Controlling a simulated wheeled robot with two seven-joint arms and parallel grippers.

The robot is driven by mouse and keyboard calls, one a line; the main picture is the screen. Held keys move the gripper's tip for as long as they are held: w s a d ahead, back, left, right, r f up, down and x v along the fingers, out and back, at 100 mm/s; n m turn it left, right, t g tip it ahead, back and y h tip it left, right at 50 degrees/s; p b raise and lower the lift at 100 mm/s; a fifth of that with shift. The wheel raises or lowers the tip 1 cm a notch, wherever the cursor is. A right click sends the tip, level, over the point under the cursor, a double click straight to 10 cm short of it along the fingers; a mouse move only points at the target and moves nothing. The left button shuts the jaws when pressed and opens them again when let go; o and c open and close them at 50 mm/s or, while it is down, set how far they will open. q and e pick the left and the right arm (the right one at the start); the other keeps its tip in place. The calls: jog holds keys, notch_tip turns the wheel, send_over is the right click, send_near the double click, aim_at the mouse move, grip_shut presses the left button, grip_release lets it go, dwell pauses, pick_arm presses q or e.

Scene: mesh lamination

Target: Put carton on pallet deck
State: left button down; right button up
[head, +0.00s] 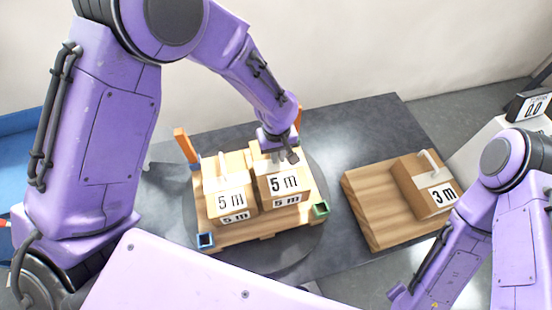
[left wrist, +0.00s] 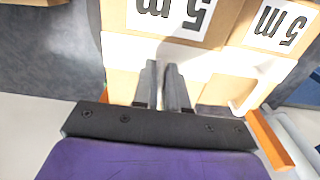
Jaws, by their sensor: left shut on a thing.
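My left gripper (head: 280,158) is shut on the top of the right-hand 5 m carton (head: 268,185), apparently on its handle, which the fingers mostly hide. The left wrist view shows the fingers (left wrist: 165,88) close together against this carton (left wrist: 170,48). The carton is over the wooden pallet deck (head: 262,228), beside another 5 m carton (head: 228,184) with a pale upright handle. A second 5 m label shows low under each; I cannot tell whether cartons are stacked. A 3 m carton (head: 407,183) with a pale handle is at the right.
The 3 m carton stands on a wooden board (head: 373,215). The pallet has orange posts (head: 186,146) at the back and blue (head: 205,240) and green (head: 320,209) corner pieces in front. Dark table (head: 365,125) is clear behind the board.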

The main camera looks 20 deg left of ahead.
pick_arm(q)
jog(key=shift+w+a+f, duration=0.15)
jog(key=shift+w+f, duration=0.05)
jog(key=shift+f, duration=1.7)
jog(key=c, duration=1.2)
grip_release()
jog(key=shift+f, duration=0.1)
jog(key=shift+o, duration=0.2)
jog(key=r, duration=1.2)
jog(key=shift+s+a+r+p, duration=0.1)
jog(key=shift+a+r+p, duration=0.1)
jog(key=shift+p, duration=0.2)
jog(key=shift+f, duration=0.1)
